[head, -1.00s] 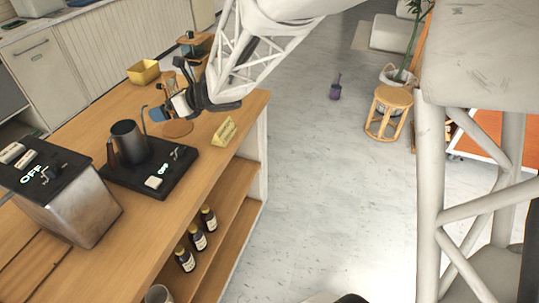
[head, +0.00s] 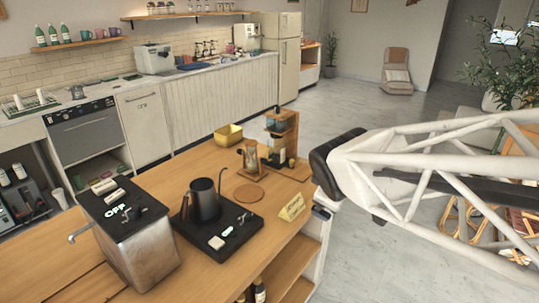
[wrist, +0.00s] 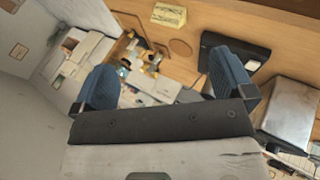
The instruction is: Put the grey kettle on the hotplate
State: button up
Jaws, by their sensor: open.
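The grey kettle (head: 204,203) stands upright on the black hotplate (head: 240,228) in the head view, towards the hotplate's left side, with its thin spout rising at the back right. The hotplate has a lit display and a pale switch at its front right. In the wrist view part of the hotplate (wrist: 213,42) shows behind the right finger; I cannot make out the kettle there. My gripper (wrist: 166,85) is open, with two blue fingers wide apart and nothing between them. In the head view my arm is to the right of the counter, clear of the kettle.
A metal box with a tap (head: 145,250) stands left of the hotplate. Bare counter lies in front.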

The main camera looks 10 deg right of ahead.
jog(key=s+a+m+g+y, duration=0.1)
jog(key=s+m+g, duration=0.1)
jog(key=s+m, duration=0.3)
jog(key=s+a+f+m+g+y, duration=0.1)
jog(key=s+m, duration=0.3)
jog(key=s, duration=0.5)
jog(key=shift+s+a+f+m+g, duration=0.3)
jog(key=shift+s+m+g, duration=0.1)
jog(key=shift+g, duration=0.4)
